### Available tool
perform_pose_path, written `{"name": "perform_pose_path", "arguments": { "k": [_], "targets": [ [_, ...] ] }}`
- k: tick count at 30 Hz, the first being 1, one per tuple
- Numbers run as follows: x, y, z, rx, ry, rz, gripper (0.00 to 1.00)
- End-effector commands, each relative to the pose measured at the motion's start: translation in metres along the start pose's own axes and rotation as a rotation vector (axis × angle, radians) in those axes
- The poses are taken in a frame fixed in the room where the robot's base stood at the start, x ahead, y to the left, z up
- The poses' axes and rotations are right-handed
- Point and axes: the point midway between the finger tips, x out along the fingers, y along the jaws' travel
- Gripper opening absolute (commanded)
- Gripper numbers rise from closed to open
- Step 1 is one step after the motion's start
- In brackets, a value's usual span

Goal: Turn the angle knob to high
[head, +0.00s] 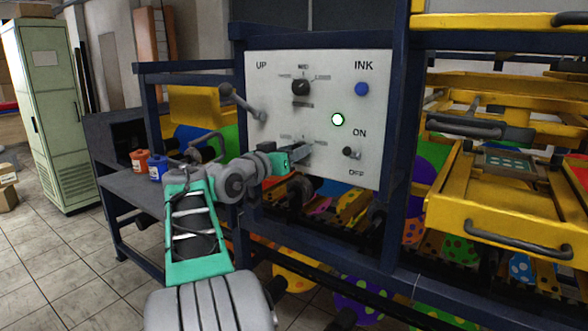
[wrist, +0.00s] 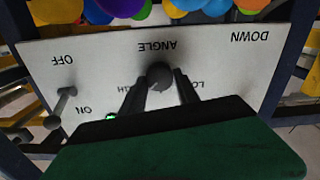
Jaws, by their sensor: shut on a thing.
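The angle knob (wrist: 160,75) is a round dark knob on the white control panel (wrist: 80,55), which appears upside down in the wrist view. The word ANGLE is printed beside it, and partly hidden HIGH and LOW labels lie on its two sides. My gripper (wrist: 161,84) is shut on the knob, one dark finger on each side. In the head view my gripper (head: 304,154) is at the lower middle of the panel (head: 270,85) and hides the knob. I cannot tell which way the knob points.
Above is another black knob (head: 301,88) under MID. A grey lever (head: 243,102) is at left, a blue INK button (head: 362,89) at upper right. A lit green lamp (head: 337,119) and an ON/OFF switch (head: 350,152) are to the right. Dark blue frame posts (head: 399,110) flank the panel.

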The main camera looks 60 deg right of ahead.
Motion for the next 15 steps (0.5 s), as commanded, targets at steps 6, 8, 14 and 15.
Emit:
{"name": "perform_pose_path", "arguments": {
  "k": [6,8,14,15],
  "targets": [
    [0.0001,-0.0002,0.0040,0.137,0.001,0.001,0.00],
    [0.0002,-0.0001,0.0039,0.165,-0.001,0.001,0.00],
    [0.0002,0.0005,0.0016,0.224,-0.001,0.001,0.00],
    [0.0002,0.0006,0.0012,0.230,-0.001,0.001,0.00]
  ]
}}
